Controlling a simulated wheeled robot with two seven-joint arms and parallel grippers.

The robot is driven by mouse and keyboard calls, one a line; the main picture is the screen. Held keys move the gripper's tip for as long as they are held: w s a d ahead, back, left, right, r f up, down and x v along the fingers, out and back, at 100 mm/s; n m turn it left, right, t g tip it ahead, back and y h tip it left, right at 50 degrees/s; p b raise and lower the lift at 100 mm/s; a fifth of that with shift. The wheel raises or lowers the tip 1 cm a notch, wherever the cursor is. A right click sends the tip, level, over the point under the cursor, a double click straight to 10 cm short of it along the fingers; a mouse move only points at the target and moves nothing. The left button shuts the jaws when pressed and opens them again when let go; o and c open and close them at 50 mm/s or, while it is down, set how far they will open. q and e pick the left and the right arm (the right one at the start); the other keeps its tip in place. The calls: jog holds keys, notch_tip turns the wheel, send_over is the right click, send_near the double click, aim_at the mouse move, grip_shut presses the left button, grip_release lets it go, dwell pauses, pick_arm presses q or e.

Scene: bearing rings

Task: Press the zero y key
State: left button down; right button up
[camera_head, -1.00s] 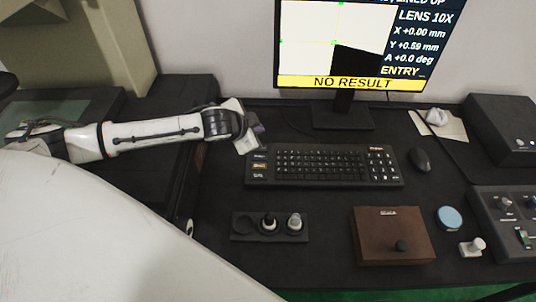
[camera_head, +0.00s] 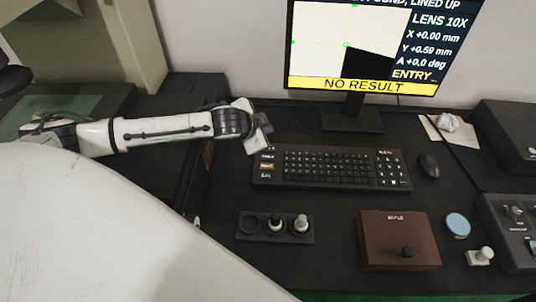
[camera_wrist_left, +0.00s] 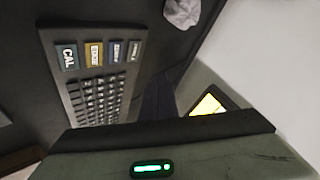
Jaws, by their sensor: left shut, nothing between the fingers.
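The dark keyboard (camera_head: 330,168) lies on the desk below the monitor. At its left end is a column of larger labelled keys, including a yellow one (camera_head: 267,166). In the left wrist view these keys form a row: a CAL key (camera_wrist_left: 69,57), a yellow key (camera_wrist_left: 94,53) and two blue-grey keys (camera_wrist_left: 116,51). Apart from CAL, I cannot read their labels surely, so I cannot tell which is zero y. My left gripper (camera_head: 262,138) is shut and empty, just above the keyboard's upper left corner. I see no contact with a key. My right gripper is not in view.
The monitor (camera_head: 362,83) reads NO RESULT, Y +0.59 mm and ENTRY. A mouse (camera_head: 428,165) lies right of the keyboard. A black holder (camera_head: 250,238), a brown box (camera_head: 397,225) and a blue disc (camera_head: 457,225) stand in front. Crumpled paper (camera_wrist_left: 181,12) shows in the wrist view.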

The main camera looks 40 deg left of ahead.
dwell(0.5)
pick_arm(q)
jog(key=r+n+b, duration=0.1)
jog(key=n, duration=0.5)
jog(key=r+n+g+b, duration=0.1)
jog(key=n, duration=0.5)
jog(key=r+n+g+b, duration=0.1)
jog(key=r+n, duration=0.1)
jog(key=n, duration=0.5)
jog(key=shift+w, duration=0.25)
